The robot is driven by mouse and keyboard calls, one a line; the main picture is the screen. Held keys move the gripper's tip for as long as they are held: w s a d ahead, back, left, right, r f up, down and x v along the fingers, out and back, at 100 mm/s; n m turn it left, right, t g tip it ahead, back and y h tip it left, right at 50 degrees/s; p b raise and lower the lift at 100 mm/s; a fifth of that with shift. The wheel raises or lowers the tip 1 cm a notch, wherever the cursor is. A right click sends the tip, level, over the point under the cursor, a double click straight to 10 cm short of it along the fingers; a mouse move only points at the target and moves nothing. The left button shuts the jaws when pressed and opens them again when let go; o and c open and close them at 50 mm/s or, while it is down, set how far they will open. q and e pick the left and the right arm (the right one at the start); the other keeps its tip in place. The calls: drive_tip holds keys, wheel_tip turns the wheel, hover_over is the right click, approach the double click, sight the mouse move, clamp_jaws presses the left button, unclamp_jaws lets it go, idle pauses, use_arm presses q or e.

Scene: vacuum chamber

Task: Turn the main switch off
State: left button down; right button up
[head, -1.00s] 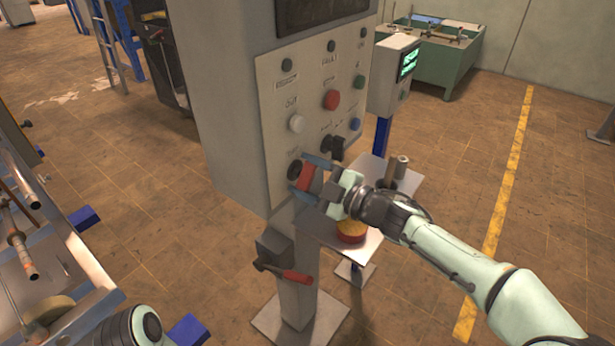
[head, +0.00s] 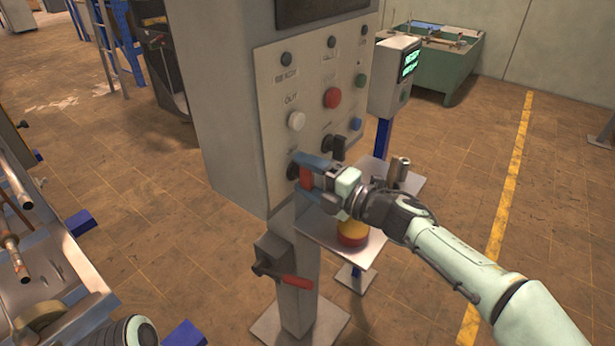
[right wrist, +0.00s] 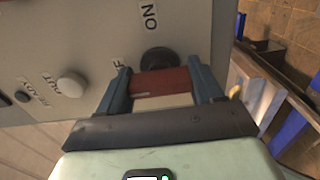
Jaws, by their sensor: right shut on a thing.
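The main switch (head: 306,178) is a red handle on a round black base, low on the grey control panel. My right gripper (head: 306,172) is at it, with blue fingers on both sides of the red handle. In the right wrist view the red handle (right wrist: 160,83) lies between the two fingers (right wrist: 160,88), with the black base just beyond. An "ON" label and part of another label ending in "F" show beside the base. The gripper hides part of the handle in the head view. My left gripper is out of view.
Just above the switch is a black knob (head: 335,146); a white button (head: 296,121) and a red button (head: 332,97) are higher up. A small shelf (head: 330,232) with a yellow-and-red round object (head: 353,231) is below my right gripper. A red-handled lever (head: 296,282) is on the post.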

idle(0.5)
drive_tip(key=o, duration=1)
drive_tip(key=shift+o, duration=0.2)
drive_tip(key=shift+d, duration=0.1)
drive_tip(key=v, duration=1.3)
drive_tip(key=shift+s+d, duration=0.1)
drive_tip(key=shift+s, duration=0.05)
